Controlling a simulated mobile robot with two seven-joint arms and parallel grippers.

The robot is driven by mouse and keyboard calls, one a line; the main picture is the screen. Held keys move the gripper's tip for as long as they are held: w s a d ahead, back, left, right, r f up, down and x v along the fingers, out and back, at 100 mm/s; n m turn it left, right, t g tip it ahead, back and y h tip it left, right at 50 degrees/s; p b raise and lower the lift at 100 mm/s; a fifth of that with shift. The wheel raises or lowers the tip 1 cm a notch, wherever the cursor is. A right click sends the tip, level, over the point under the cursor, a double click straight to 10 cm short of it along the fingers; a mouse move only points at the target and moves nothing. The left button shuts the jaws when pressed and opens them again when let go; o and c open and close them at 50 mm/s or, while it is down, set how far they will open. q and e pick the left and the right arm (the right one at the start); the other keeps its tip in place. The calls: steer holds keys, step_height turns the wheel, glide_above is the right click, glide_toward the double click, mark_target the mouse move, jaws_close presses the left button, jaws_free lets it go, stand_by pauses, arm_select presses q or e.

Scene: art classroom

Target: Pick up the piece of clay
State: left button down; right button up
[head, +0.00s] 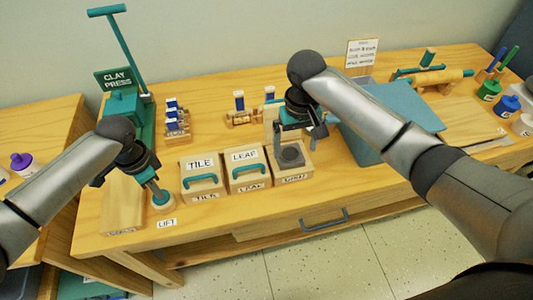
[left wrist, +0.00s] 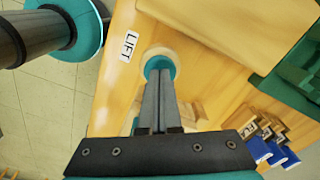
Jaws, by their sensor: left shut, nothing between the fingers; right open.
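A dark grey round piece that looks like the clay (head: 291,157) sits in the top of a wooden box (head: 300,181) whose front label I cannot read clearly. My right gripper (head: 298,139) is open just above and behind it, its fingers pointing down; nothing is held. My left gripper (head: 160,194) is shut and empty. Its tips point down onto a round teal button with a pale rim (head: 163,207), beside the LIFT label (head: 167,223). The left wrist view shows the shut fingers (left wrist: 159,84) at or on the teal button; I cannot tell whether it is pressed.
Boxes marked TILE (head: 203,177) and LEAF (head: 248,171), with teal handles, stand left of the clay's box. The green clay press (head: 124,105) stands behind my left arm. A teal bin (head: 367,147) stands close right of my right gripper. The bench's front edge has a drawer handle (head: 325,222).

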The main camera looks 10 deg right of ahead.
mark_target(293, 162)
arm_select(q)
steer(key=shift+s+f, duration=0.1)
arm_select(e)
steer(key=shift+w+d+f, duration=0.1)
steer(key=shift+w+f, duration=0.1)
steer(key=shift+f, duration=1.5)
steer(key=shift+w+d+f, duration=0.1)
steer(key=shift+w+f, duration=0.05)
steer(key=shift+f, duration=1.55)
steer(key=shift+r, duration=0.1)
steer(key=c, duration=1.2)
steer(key=shift+c, duration=0.2)
step_height(293, 162, up, 16)
